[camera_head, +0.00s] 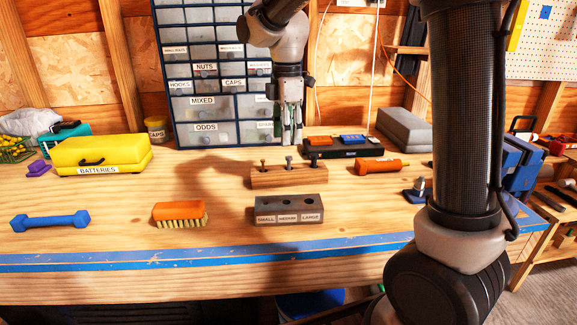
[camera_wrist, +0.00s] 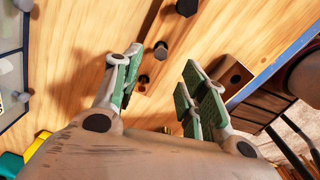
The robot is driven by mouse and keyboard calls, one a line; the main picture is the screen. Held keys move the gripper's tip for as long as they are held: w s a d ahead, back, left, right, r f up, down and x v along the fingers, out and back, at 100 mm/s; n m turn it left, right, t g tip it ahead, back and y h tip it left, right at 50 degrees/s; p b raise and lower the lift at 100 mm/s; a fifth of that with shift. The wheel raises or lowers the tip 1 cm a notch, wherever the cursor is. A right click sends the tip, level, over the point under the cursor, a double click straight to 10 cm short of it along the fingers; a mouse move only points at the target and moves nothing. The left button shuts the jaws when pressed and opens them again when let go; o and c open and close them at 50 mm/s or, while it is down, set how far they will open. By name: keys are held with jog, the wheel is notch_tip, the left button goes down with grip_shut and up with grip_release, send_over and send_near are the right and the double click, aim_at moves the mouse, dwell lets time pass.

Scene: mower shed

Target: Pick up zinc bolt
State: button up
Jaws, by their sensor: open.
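A wooden block (camera_head: 262,179) on the workbench holds three upright bolts. The middle bolt (camera_head: 289,161) looks grey and is probably the zinc one; the left bolt (camera_head: 263,163) looks brownish and the right bolt (camera_head: 311,158) darker. My gripper (camera_head: 291,138) points down above the block, fingers apart and empty. In the wrist view, the open fingers of my gripper (camera_wrist: 160,72) spread to either side of the block's line of bolts. The middle bolt (camera_wrist: 161,50) shows near the gap between the fingertips. Whether any finger touches a bolt cannot be told.
An orange brush (camera_head: 179,212), a blue dumbbell-shaped thing (camera_head: 50,220) and an orange cylinder (camera_head: 378,166) lie around. A drawer cabinet (camera_head: 205,118) stands behind. Bare bench lies left of the block.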

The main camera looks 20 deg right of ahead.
aim_at(289, 157)
jog(key=f, duration=0.7)
jog(key=shift+d+f, duration=0.25)
grip_shut()
